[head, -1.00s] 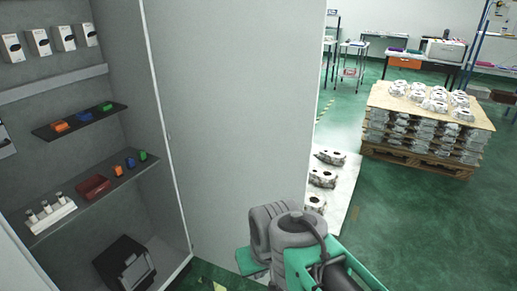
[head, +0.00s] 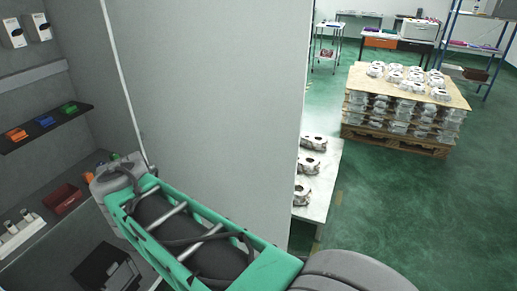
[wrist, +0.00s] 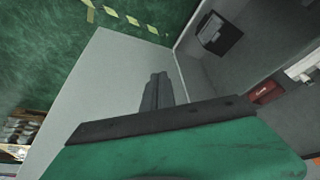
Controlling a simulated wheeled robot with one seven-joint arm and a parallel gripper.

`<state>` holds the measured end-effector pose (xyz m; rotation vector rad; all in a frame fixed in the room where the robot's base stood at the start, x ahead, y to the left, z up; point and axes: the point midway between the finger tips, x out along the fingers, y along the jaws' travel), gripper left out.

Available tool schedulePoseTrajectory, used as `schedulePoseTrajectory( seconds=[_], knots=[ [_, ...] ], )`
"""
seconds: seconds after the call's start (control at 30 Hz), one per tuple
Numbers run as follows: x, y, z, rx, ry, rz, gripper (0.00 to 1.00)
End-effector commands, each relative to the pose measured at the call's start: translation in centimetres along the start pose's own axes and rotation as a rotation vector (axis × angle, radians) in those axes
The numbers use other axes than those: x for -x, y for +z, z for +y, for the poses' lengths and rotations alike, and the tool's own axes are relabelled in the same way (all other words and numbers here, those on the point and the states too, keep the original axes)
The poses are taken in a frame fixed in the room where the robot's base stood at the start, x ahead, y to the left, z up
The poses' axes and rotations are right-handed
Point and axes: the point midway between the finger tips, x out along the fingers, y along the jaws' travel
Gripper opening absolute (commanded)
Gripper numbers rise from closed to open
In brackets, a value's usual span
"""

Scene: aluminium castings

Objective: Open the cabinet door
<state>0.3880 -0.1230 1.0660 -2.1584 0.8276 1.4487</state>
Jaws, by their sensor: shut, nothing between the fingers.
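The cabinet door (head: 215,90) is a tall plain grey panel, standing wide open to the right of the cabinet in the head view. The cabinet's grey interior (head: 80,25) is exposed at the left. In the wrist view the door (wrist: 95,85) is the pale panel at the left, meeting the cabinet interior (wrist: 255,60) at the right. My gripper (wrist: 157,78) is shut and empty, its fingers seen against the door panel; I cannot tell if they touch it. In the head view my arm crosses in front of the lower door and cabinet opening, and the gripper is hidden.
A black box (head: 105,268) sits at the cabinet bottom. Beyond the door are a low table of castings (head: 318,190) and a loaded pallet (head: 395,140). Green floor is clear at right.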

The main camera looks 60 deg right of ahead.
Motion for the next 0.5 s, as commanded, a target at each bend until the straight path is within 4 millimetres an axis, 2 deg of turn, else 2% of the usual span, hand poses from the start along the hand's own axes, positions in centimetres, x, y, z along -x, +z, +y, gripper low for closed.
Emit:
schedulePoseTrajectory(
  seconds=[0.03,0.07,0.1,0.17,0.2,0.23,0.3,0.33,0.4,0.5],
  knots=[
    [1.1,-4.9,4.0,-0.3,0.099,0.043,0.0],
    [1.7,-7.2,6.8,-0.496,0.161,0.079,0.0],
    [2.4,-9.8,10.8,-0.757,0.241,0.135,0.0],
    [3.7,-12.3,16.3,-1.112,0.346,0.229,0.0],
    [4.6,-13.2,19.6,-1.317,0.405,0.293,0.0],
    [5.1,-13.6,21.6,-1.449,0.443,0.339,0.0],
    [6.2,-13.7,25.2,-1.683,0.508,0.43,0.0],
    [6.5,-13.6,26.2,-1.751,0.528,0.458,0.0],
    [6.8,-13.4,27.5,-1.841,0.552,0.498,0.0],
    [6.2,-13.1,28.3,-1.862,0.559,0.508,0.0]
  ],
)
